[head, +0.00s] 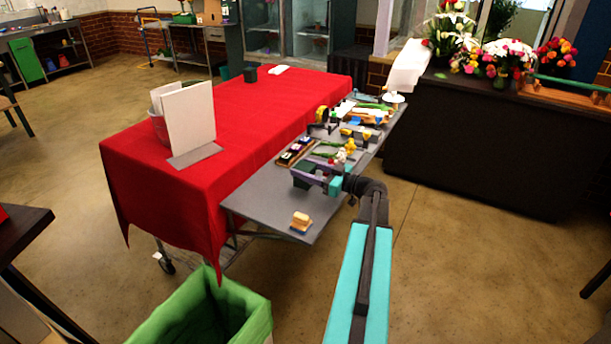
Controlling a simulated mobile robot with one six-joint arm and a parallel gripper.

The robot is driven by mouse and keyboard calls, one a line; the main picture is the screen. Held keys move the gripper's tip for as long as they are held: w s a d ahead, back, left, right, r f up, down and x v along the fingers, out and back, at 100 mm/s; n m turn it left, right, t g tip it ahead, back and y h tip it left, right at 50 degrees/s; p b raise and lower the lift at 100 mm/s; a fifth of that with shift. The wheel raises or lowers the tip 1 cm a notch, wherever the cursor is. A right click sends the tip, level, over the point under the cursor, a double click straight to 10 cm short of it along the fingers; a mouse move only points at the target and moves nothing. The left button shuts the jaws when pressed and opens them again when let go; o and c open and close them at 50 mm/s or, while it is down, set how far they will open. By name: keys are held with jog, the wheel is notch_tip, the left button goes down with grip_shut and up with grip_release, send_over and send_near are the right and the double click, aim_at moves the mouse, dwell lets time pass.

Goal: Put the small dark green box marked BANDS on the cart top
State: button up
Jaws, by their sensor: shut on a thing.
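My gripper (305,182) is shut on a small dark green box (310,169), low over the grey worktop beside the red-covered table. The fingers hide part of the box, and its marking cannot be read from here. I cannot tell whether the box touches the surface below. The grey top (262,207) has a bare front part, left of and nearer than my gripper. A caster wheel shows low under this furniture, but I cannot tell for sure that the grey top is the cart top.
A green-lined bin (215,310) stands on the floor in front.

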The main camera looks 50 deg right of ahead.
jog(key=shift+f, duration=1.3)
jog(key=shift+f, duration=0.15)
jog(key=o, duration=1.1)
jog(key=b+v, duration=0.2)
jog(key=v, duration=1)
